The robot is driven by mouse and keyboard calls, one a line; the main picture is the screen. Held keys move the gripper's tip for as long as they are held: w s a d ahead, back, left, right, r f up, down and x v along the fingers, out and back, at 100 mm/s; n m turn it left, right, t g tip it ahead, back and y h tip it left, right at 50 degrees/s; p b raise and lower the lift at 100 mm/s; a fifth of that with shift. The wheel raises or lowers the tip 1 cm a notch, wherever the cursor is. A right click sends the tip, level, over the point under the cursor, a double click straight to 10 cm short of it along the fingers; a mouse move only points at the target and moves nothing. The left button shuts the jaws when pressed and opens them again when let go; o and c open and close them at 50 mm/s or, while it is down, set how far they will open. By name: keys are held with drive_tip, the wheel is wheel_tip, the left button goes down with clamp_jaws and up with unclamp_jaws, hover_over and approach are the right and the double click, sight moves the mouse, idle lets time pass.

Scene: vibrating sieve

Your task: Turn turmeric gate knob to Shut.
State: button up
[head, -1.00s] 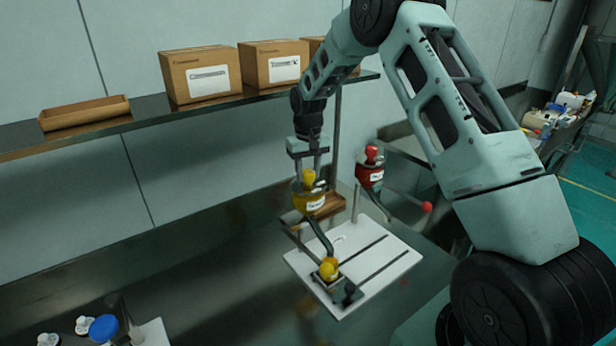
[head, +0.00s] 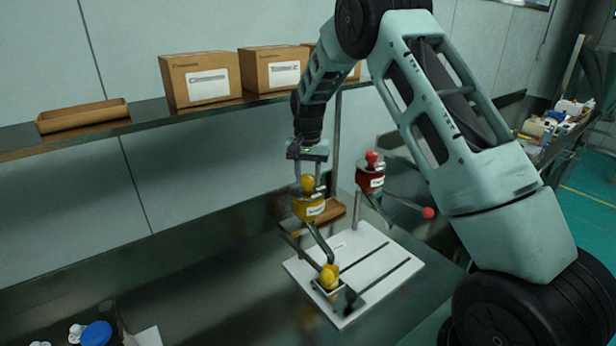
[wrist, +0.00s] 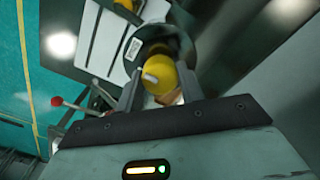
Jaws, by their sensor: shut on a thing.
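The turmeric hopper is a yellow canister (head: 308,208) with a white label. It has a round yellow knob (head: 308,183) on top. My gripper (head: 308,180) comes down from above and is shut on this knob, with one finger on each side. In the wrist view the knob (wrist: 172,84) sits between the two dark fingers, with a pale mark on its face. Part of the knob is hidden by the fingers, and I cannot read any gate marking. A second yellow ball (head: 329,277) sits low at the end of the dark arm below the canister.
A red canister (head: 370,178) with a red-tipped lever (head: 428,212) stands close on the right. A white slotted plate (head: 385,262) lies below. Cardboard boxes (head: 200,80) and an empty tray (head: 82,115) are on the shelf behind. The bench at left centre is clear.

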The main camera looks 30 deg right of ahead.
sight(307, 177)
idle(0.3)
drive_tip(key=o, duration=1)
wheel_tip(307, 177, up, 18)
drive_tip(key=b, duration=0.4)
drive_tip(key=shift+f, duration=0.25)
drive_tip(key=s+a+f+n+b, duration=0.1)
drive_tip(key=s+a+f+n, duration=0.15)
drive_tip(key=s+a, duration=0.4)
drive_tip(key=s+a+f+n+y, duration=0.1)
drive_tip(key=s+a+f+n, duration=0.15)
drive_tip(key=a, duration=0.65)
drive_tip(key=s+a+f+n+b, duration=0.1)
drive_tip(key=s+a+n, duration=0.2)
drive_tip(key=s+a, duration=0.35)
drive_tip(key=s+a+f+n, duration=0.2)
drive_tip(key=s+f+n, duration=0.1)
drive_tip(key=s, duration=0.5)
drive_tip(key=s+a+f+n+b, duration=0.1)
drive_tip(key=s+a+f+n, duration=0.1)
drive_tip(key=s, duration=0.6)
drive_tip(key=s+a+f+n, duration=0.3)
drive_tip(key=s+f, duration=0.2)
drive_tip(key=s, duration=0.3)
drive_tip(key=shift+n, duration=0.3)
